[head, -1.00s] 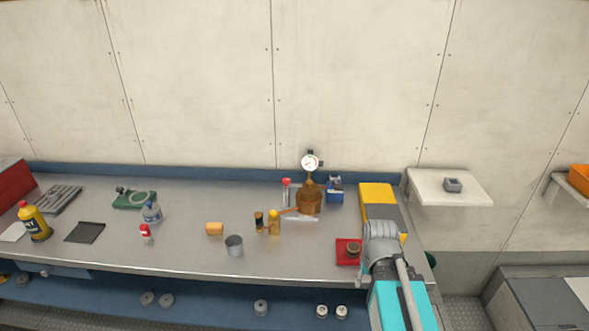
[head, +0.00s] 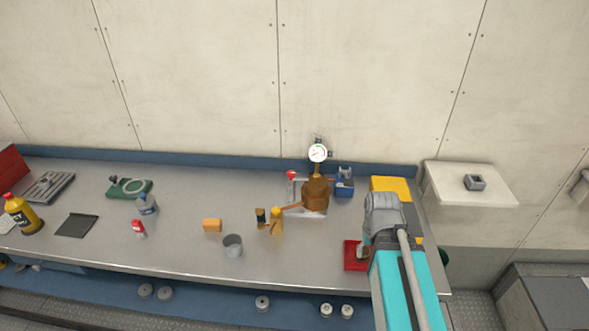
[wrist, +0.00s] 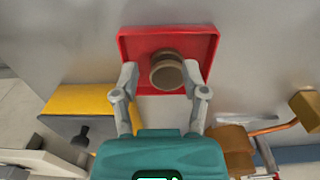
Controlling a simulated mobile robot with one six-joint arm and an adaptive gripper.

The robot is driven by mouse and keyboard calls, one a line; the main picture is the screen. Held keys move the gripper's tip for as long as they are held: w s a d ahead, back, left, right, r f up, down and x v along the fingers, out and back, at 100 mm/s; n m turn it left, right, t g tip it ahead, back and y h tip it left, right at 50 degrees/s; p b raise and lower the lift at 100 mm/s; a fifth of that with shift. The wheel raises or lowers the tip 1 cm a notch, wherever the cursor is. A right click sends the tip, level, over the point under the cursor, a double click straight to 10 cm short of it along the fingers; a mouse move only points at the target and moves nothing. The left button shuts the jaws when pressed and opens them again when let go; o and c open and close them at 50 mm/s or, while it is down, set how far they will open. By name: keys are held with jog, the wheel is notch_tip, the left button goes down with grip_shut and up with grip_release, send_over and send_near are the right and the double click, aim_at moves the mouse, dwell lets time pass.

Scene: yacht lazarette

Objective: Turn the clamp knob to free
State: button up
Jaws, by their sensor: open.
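A round brown knob-like piece (wrist: 167,70) stands in a shallow red square tray (wrist: 205,45) in the wrist view. It is the likeliest clamp knob, but no free or locked marking can be read. My gripper (wrist: 162,74) is open, with one finger on each side of the piece near the tray's lower edge. The fingers look apart from it; their height above it is hard to judge. In the head view the red tray (head: 353,262) lies at the bench's right front, and my arm hides part of it and most of the piece.
A brown pot-like body with a dial gauge (head: 317,153) and a red-topped lever (head: 292,175) stands behind. A yellow-topped block (head: 390,184) is beyond my arm. A blue box (head: 344,185) stands at the back. A grey cup (head: 233,245) is left; bench between cup and tray is clear.

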jog(key=o, duration=0.3)
jog(key=shift+w+a, duration=0.1)
jog(key=w+a+r+n+p, duration=0.4)
jog(key=w+a+r+p, duration=0.7)
jog(key=w, duration=0.4)
notch_tip(320, 180, up, 10)
jog(key=n+p, duration=0.5)
jog(key=p, duration=0.5)
send_over(291, 173)
jog(key=shift+w, duration=0.1)
jog(key=shift+f, duration=0.2)
notch_tip(291, 173, down, 13)
jog(key=b, duration=1.3)
jog(key=shift+f+b, duration=0.2)
jog(key=shift+b, duration=0.2)
